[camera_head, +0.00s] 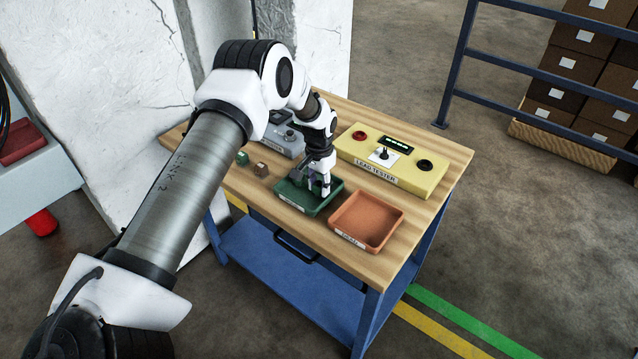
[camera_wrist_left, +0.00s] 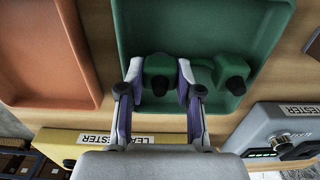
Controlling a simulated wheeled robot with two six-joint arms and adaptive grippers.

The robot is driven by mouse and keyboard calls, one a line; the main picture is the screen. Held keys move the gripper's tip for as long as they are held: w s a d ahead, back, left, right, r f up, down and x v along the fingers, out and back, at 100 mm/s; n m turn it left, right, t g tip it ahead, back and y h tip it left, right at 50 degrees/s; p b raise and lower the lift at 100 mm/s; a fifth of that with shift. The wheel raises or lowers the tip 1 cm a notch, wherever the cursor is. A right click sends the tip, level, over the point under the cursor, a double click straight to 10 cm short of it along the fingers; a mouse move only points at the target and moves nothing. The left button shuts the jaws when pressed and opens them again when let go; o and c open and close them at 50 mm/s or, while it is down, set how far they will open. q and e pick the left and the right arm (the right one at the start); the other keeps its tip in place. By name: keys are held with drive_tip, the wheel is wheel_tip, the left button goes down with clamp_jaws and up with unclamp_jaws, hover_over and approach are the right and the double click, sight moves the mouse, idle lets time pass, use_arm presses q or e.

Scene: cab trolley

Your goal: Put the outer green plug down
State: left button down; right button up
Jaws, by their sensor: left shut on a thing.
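My left gripper (camera_head: 319,188) reaches down into the green tray (camera_head: 291,208) on the wooden table. In the left wrist view the gripper (camera_wrist_left: 160,72) is shut on a green plug (camera_wrist_left: 158,66) with a black end, one finger on each side. The held plug is within the outline of the green tray (camera_wrist_left: 270,22); I cannot tell whether it touches the floor. A second green plug (camera_wrist_left: 232,66) with a black end lies in the tray just right of it in that view. My right gripper is not in view.
An empty orange tray (camera_head: 370,200) stands right of the green one. The yellow lead tester (camera_head: 420,183) stands behind them, and a grey tester (camera_head: 280,143) at the back left. A green block (camera_head: 242,158) and a brown block (camera_head: 261,170) lie left of the green tray.

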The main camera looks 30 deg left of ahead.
sight(319, 185)
use_arm(q)
drive_tip(key=c, duration=1.1)
unclamp_jaws()
drive_tip(key=shift+f, duration=0.1)
drive_tip(key=shift+o, duration=0.2)
drive_tip(key=shift+r, duration=0.4)
wheel_tip(319, 185, up, 12)
drive_tip(key=b, duration=0.3)
drive_tip(key=shift+f, duration=0.25)
drive_tip(key=shift+s+f, duration=0.1)
